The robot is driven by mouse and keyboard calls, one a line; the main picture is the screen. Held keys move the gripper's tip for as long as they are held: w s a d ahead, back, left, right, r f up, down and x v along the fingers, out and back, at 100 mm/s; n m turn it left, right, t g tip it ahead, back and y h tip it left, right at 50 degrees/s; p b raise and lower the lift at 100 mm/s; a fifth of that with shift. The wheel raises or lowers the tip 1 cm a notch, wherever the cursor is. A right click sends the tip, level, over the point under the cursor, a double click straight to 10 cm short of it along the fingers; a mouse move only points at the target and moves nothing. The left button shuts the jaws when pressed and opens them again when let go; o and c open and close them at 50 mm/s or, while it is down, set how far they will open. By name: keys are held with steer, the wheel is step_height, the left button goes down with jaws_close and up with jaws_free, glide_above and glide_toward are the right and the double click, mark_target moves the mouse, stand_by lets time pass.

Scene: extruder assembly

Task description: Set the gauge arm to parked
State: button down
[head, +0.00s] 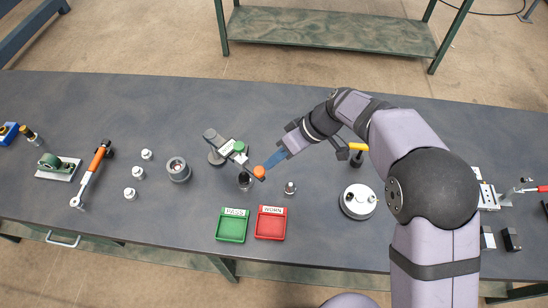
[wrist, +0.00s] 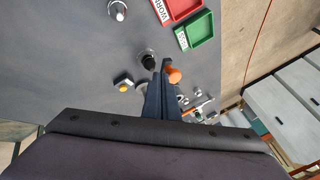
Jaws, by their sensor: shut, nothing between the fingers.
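The gauge stands near the middle of the bench in the head view, with a grey base and post. Its gauge arm (head: 246,162) slants to the lower right, with a green cap along it and an orange knob (head: 259,173) at its end. The arm's end lies over or beside a dark-topped fitting (head: 245,182); I cannot tell which. My gripper (head: 268,167) is shut and empty, its blue fingers right beside the orange knob. In the wrist view the fingertips (wrist: 161,68) sit just left of the orange knob (wrist: 174,75). Whether they touch it is unclear. My gripper hides most of the gauge there.
A green tray (head: 232,240) and a red tray (head: 270,237) lie at the bench's near edge. A silver fitting (head: 290,188) stands right of the gauge, a round grey part (head: 178,169) left of it. A white round fixture (head: 357,202) stands farther right.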

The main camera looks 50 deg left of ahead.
steer(key=s+a+m+t+y+b, duration=0.1)
steer(key=s+m, duration=0.6)
steer(key=s, duration=1.3)
steer(key=shift+a+m+t+y, duration=0.4)
steer(key=shift+a+t+y, duration=0.4)
steer(key=shift+t, duration=0.6)
steer(key=shift+s, duration=0.1)
